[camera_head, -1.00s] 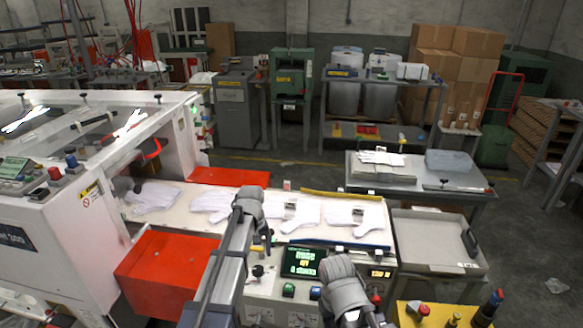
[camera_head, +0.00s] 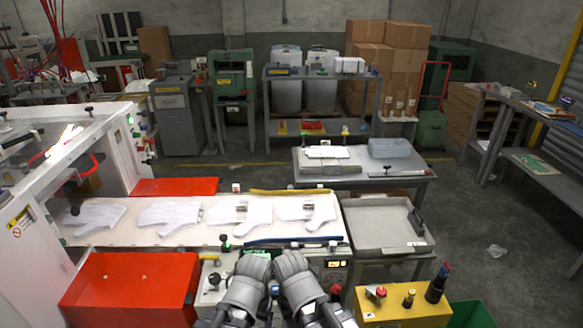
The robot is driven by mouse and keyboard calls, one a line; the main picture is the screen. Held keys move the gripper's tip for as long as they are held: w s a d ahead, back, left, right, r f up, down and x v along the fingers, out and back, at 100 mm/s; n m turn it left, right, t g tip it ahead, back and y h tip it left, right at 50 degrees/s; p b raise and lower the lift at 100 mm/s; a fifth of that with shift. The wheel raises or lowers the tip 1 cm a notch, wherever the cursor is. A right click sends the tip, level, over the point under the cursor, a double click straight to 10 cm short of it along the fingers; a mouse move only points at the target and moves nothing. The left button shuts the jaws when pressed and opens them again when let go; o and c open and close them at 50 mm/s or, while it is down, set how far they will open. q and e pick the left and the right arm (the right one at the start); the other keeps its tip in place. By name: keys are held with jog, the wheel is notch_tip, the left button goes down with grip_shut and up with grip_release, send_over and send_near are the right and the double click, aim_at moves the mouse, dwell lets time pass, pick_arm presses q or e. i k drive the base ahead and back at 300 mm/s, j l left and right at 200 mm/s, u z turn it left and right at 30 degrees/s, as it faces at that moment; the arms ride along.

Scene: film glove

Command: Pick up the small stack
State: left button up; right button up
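White flat gloves (camera_head: 170,215) lie in a row on the pale belt (camera_head: 120,238) of the machine in front of me. On the grey table behind, to the right, a small pile of white sheets (camera_head: 327,152) sits on a lower grey-white pile (camera_head: 332,168). I cannot tell which of these is the small stack. My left gripper (camera_head: 252,266) and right gripper (camera_head: 291,264) are side by side at the front edge of the machine, over its control panel. I see them from behind; their fingertips are hidden, and nothing held shows. Neither touches the piles.
A clear bluish bin (camera_head: 389,148) stands on the same table. A grey tray (camera_head: 382,226) is right of the belt. A red box (camera_head: 130,287) stands front left, and a yellow button box (camera_head: 400,308) front right. Open floor lies to the right (camera_head: 470,215).

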aim_at(317, 213)
jog(key=i+j+z, duration=0.15)
jog(key=j+z, duration=0.25)
jog(key=i+j+z, duration=0.1)
jog(key=j+z, duration=0.7)
jog(key=i, duration=0.5)
